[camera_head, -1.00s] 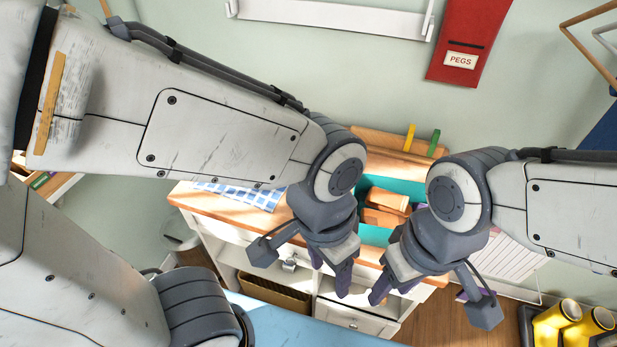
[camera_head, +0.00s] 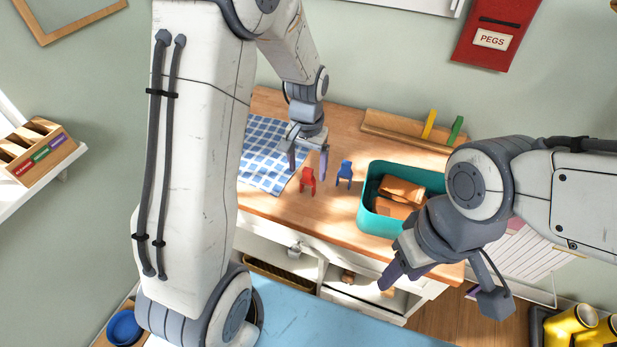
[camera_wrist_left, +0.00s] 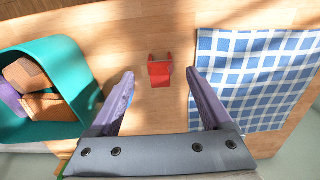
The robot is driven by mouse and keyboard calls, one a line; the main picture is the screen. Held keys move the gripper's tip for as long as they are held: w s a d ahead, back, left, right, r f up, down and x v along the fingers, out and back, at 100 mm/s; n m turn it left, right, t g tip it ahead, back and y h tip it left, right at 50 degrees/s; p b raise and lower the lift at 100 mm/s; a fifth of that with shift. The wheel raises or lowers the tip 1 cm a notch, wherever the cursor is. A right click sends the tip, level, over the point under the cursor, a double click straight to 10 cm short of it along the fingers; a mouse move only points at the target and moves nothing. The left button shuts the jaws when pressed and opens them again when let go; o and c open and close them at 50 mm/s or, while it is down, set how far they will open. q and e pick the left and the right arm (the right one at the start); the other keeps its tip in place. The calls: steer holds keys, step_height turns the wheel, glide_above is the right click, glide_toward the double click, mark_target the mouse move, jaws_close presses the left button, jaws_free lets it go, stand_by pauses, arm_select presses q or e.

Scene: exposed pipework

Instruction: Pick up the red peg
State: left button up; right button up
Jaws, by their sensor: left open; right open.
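The red peg (camera_head: 308,180) stands on the wooden tabletop, just right of the checked cloth. It also shows in the left wrist view (camera_wrist_left: 159,71), ahead of and between the two fingers. My left gripper (camera_head: 308,170) is open and empty above the table, close to the red peg, with its purple fingers pointing down. In the left wrist view the left gripper (camera_wrist_left: 160,97) has its fingers wide apart, with bare wood between them. My right gripper (camera_head: 385,278) is open in front of the table at the right; its fingers overlap in the view.
A blue peg (camera_head: 344,173) stands right of the red one. A teal bin (camera_head: 375,219) with brown blocks is further right. A blue checked cloth (camera_head: 262,160) lies at left. A wooden rack (camera_head: 393,130) with yellow and green pegs stands at the back.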

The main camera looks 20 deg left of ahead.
mark_target(308, 184)
arm_select(q)
steer(key=shift+w+f+p, duration=0.15)
steer(key=shift+f+p, duration=0.55)
steer(key=shift+f, duration=2.35)
jaws_close()
steer(key=shift+r, duration=0.1)
